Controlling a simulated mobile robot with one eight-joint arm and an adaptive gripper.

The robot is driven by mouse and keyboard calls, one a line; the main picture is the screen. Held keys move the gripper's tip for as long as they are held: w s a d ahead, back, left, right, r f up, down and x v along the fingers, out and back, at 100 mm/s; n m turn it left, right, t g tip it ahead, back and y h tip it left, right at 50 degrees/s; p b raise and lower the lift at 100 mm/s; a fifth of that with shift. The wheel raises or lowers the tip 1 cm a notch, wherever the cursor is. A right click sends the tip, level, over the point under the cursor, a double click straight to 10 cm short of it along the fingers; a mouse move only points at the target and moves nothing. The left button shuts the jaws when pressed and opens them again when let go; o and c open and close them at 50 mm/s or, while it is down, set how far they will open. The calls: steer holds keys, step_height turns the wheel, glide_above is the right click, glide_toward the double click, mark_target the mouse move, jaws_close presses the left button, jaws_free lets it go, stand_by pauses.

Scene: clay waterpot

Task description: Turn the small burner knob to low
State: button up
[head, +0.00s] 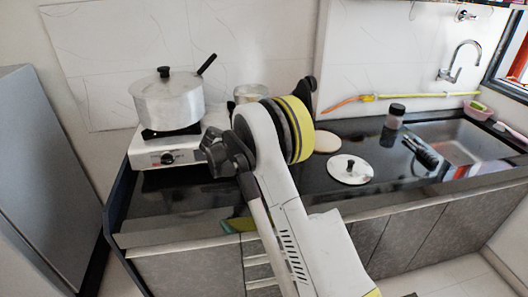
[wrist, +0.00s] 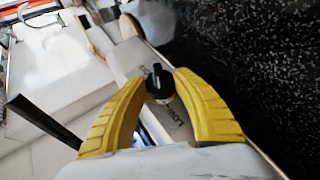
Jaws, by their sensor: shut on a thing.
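The small burner knob (wrist: 160,87) is black and round, on the light front panel of the stove, in the middle of the wrist view. My gripper (wrist: 161,78) has its two yellow fingers closed on the knob, one on each side. In the head view the white stove (head: 184,156) stands on the left of the counter. Another black knob (head: 167,159) shows on its front, left of my arm. My arm hides the right part of the stove front and the held knob there. The knob's exact setting is hard to read.
A lidded metal pot (head: 168,104) sits on the left burner, its handle pointing up right. A second metal pot (head: 250,93) is partly hidden behind my arm. A lid (head: 350,170) and a dark jar (head: 395,117) are on the black counter, with the sink (head: 470,147) at right.

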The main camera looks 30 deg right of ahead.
steer(key=shift+f+n+t+h+b, duration=0.15)
steer(key=shift+n+t+h+b, duration=0.15)
steer(key=shift+n+h+b, duration=0.35)
steer(key=shift+h, duration=0.25)
steer(key=o, duration=1.2)
steer(key=v, duration=1.2)
steer(key=shift+w, duration=0.1)
